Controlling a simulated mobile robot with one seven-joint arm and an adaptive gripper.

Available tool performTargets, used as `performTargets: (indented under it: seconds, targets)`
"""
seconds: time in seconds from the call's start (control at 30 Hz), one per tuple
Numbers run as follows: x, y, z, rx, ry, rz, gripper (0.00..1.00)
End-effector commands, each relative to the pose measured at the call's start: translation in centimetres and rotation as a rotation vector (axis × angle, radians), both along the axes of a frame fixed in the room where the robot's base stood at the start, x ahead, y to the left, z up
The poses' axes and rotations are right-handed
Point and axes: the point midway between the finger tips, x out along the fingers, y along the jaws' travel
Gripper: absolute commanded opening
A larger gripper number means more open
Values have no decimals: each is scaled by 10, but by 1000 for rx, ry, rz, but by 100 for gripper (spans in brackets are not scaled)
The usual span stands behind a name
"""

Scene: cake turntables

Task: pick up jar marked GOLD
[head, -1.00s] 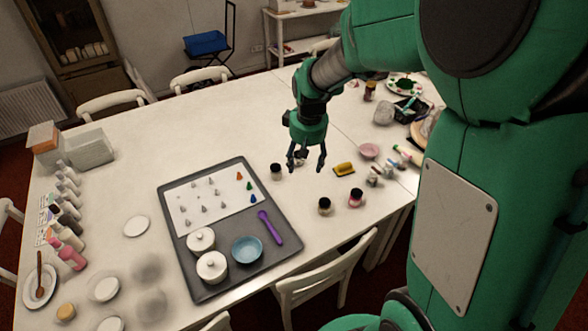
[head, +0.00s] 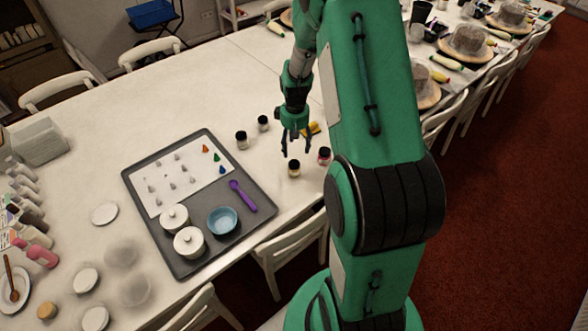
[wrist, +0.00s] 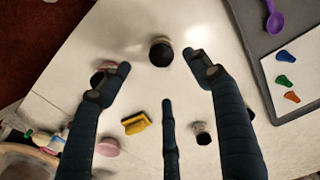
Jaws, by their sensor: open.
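Several small dark-lidded jars stand on the white table; I cannot read the word GOLD on any of them. My gripper (head: 295,152) is open and empty, pointing down just above and behind one black-lidded jar (head: 294,169). In the wrist view a black-lidded jar (wrist: 160,52) stands ahead of my open fingers (wrist: 168,85), apart from them. A jar with a pink-red body (head: 324,156) stands to its right; a finger partly hides it in the wrist view. Two more dark-lidded jars stand farther left, one nearer (head: 242,140) and one farther back (head: 263,123).
A grey tray (head: 150,210) with a purple spoon (head: 243,196), blue bowl (head: 222,221) and white pots is to the left. A chair (head: 290,245) stands at the table's front edge.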

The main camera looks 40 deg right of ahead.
Motion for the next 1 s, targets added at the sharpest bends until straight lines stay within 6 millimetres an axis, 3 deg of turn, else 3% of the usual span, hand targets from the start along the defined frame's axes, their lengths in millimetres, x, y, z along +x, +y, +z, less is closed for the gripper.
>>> performTargets:
  seconds: [0.37,0.8,1.0]
  targets:
    - [0,1,-6,1,1,0,63]
    - [0,1,-65,1,2,0,63]
    - [0,1,-83,0,0,0,63]
